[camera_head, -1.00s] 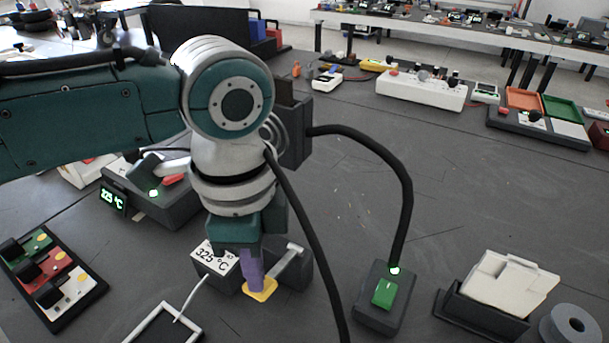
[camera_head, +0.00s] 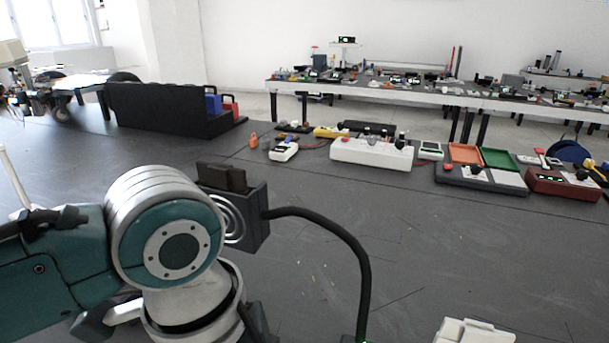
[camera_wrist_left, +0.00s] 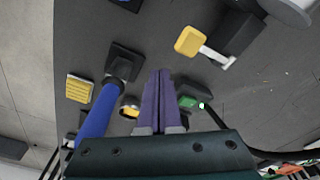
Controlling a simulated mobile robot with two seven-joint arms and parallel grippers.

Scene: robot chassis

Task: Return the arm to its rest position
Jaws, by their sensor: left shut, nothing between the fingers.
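My left arm (camera_head: 165,235) fills the lower left of the head view, bent at a large grey and teal joint. Its gripper is below the frame there. In the left wrist view my left gripper (camera_wrist_left: 158,100) shows two purple fingers pressed together with nothing between them. A yellow tab (camera_wrist_left: 188,41) on a pale lever lies beyond the fingertips, apart from them, beside a dark block (camera_wrist_left: 236,36). My right gripper is in neither view.
A dark box with a coil (camera_head: 235,217) and thick black cable (camera_head: 355,260) stands right of my arm. A white power strip (camera_head: 370,153), orange tray (camera_head: 464,153) and green tray (camera_head: 499,159) sit farther back. A blue cylinder (camera_wrist_left: 98,118) is close left of the fingers.

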